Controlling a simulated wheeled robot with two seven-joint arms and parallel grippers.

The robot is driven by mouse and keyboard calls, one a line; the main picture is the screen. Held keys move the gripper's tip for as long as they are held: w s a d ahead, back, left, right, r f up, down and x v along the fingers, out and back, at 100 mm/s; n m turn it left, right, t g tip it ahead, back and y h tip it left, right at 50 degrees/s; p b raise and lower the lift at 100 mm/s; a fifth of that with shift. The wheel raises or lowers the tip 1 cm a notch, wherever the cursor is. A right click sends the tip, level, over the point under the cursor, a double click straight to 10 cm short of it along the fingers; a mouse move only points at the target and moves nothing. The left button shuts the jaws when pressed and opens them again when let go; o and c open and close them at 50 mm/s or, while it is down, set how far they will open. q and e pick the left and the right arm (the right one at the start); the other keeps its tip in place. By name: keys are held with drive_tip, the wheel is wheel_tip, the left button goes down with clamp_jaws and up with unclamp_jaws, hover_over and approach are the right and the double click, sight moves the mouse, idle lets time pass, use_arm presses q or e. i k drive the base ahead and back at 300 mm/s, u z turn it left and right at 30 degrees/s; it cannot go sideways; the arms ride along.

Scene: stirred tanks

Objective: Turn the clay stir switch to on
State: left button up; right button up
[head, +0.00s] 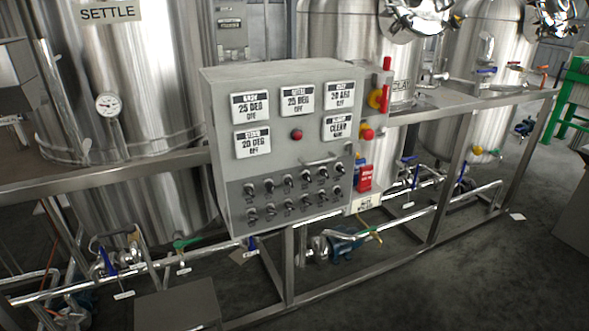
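A grey control box (285,158) stands on the frame in the middle of the head view. Its lower dark panel carries an upper row of small black switches (288,181) and a lower row of them (289,203). The small labels are too blurred to read, so I cannot tell which is the clay stir switch or how it is set. A tank sign (402,93) behind the box, partly hidden, appears to read CLAY. Neither of my grippers is in view.
The floor (480,270) at front right is clear.

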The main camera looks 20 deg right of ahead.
sight(288, 180)
drive_tip(key=u, duration=1.05)
drive_tip(key=i, duration=0.7)
drive_tip(key=z, duration=0.3)
